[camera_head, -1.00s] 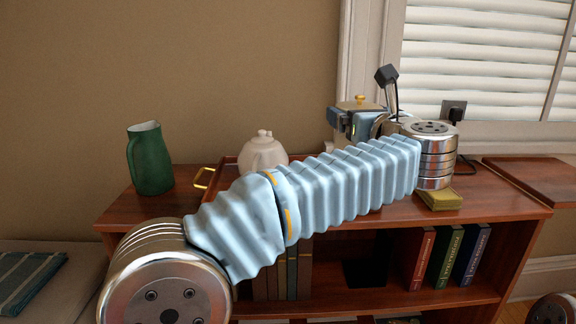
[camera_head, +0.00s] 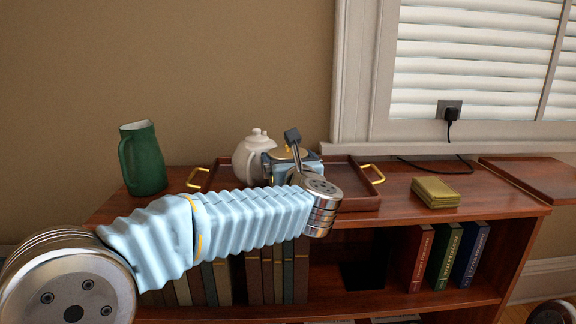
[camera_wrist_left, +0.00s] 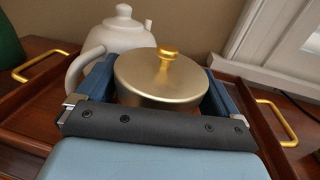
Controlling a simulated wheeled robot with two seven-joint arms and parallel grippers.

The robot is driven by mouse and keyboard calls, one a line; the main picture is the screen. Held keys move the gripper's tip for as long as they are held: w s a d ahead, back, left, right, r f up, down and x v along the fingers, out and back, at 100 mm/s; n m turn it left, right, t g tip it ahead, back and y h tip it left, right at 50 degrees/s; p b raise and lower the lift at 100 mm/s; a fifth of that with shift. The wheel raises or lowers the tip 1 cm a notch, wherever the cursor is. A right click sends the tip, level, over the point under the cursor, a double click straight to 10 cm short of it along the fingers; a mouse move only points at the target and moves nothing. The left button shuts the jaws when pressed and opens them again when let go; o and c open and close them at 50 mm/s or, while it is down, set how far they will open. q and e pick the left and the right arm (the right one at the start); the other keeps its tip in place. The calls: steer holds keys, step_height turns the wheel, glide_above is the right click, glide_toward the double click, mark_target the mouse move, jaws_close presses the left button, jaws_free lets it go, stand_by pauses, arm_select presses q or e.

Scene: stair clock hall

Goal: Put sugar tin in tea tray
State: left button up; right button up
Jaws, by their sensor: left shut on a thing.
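The sugar tin has a round gold-coloured lid with a brass knob (camera_wrist_left: 162,78); it fills the middle of the left wrist view. My left gripper (camera_head: 290,160) is shut on the tin, with a blue finger on either side of it. In the head view the tin (camera_head: 291,153) is mostly hidden by the gripper. The tea tray (camera_head: 345,183) is dark wood with brass handles and sits on the shelf top. The tin is over the tray, right of the white teapot; I cannot tell whether it touches the tray floor. My right gripper is not in view.
The white teapot (camera_head: 250,152) stands in the tray's left part, close to the tin. A green jug (camera_head: 143,160) stands left of the tray.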

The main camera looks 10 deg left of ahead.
arm_select(q)
steer(key=shift+f, duration=0.2)
steer(key=shift+f, duration=0.15)
steer(key=o, duration=1)
steer(key=shift+o, duration=0.2)
steer(key=shift+s+d, duration=0.1)
steer(key=shift+s, duration=0.1)
steer(key=b+v, duration=0.1)
steer(key=v, duration=1)
steer(key=shift+s, duration=0.3)
steer(key=shift+d, duration=0.15)
